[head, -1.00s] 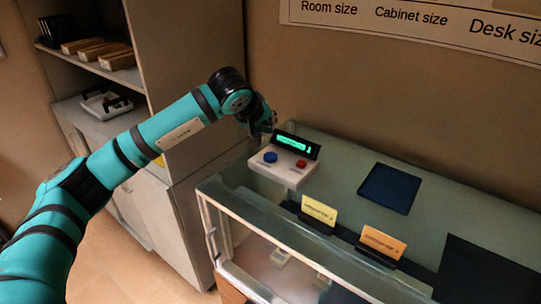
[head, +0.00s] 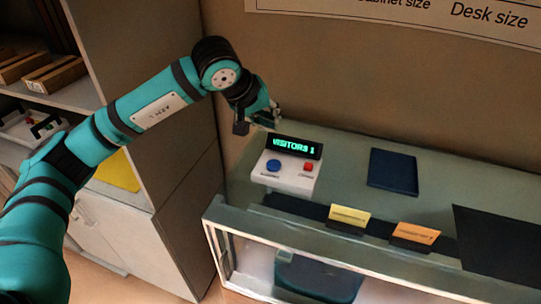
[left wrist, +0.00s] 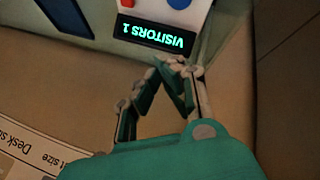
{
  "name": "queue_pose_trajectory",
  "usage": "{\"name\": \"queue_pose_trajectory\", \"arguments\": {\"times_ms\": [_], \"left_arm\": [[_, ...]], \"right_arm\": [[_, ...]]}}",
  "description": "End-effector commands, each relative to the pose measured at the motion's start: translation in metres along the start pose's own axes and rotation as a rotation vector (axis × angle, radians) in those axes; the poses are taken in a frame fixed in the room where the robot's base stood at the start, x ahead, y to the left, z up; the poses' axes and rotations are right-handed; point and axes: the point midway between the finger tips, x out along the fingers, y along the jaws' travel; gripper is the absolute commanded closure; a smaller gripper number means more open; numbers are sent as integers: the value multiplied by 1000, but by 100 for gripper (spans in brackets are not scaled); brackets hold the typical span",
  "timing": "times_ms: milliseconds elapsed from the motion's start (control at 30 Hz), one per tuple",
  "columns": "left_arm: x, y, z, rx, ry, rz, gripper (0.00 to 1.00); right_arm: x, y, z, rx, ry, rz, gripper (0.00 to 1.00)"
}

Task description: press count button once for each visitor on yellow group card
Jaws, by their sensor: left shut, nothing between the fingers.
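The white counter box (head: 290,183) stands on the glass-topped case. Its display (head: 294,147) reads "VISITORS 1" in green. A blue button (head: 273,165) is on its left and a red button (head: 308,167) on its right; their labels are too small to read. The yellow card (head: 348,216) stands in a dark holder in front of the box; its print is unreadable. My left gripper (head: 266,119) is shut and empty, behind and left of the display, apart from the buttons. In the left wrist view its fingertips (left wrist: 182,68) show beside the display (left wrist: 152,33). My right gripper is out of view.
An orange card (head: 415,234) stands right of the yellow one. A dark blue booklet (head: 393,168) and a black panel (head: 498,242) lie on the case top (head: 345,165). A shelf unit (head: 140,165) stands at the left, a wall behind. The surface between box and booklet is clear.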

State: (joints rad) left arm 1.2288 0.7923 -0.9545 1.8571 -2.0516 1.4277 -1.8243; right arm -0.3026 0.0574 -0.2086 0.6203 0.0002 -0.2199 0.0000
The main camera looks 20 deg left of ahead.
Motion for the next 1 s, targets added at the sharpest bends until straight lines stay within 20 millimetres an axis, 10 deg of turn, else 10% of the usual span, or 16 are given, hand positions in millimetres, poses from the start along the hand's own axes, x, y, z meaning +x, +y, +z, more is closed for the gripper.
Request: {"name": "queue_pose_trajectory", "arguments": {"times_ms": [300,1000], "left_arm": [[1,0,0,0,0,0,100],[62,-33,33,0,1,0,100]], "right_arm": [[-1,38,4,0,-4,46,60],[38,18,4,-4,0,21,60]]}}
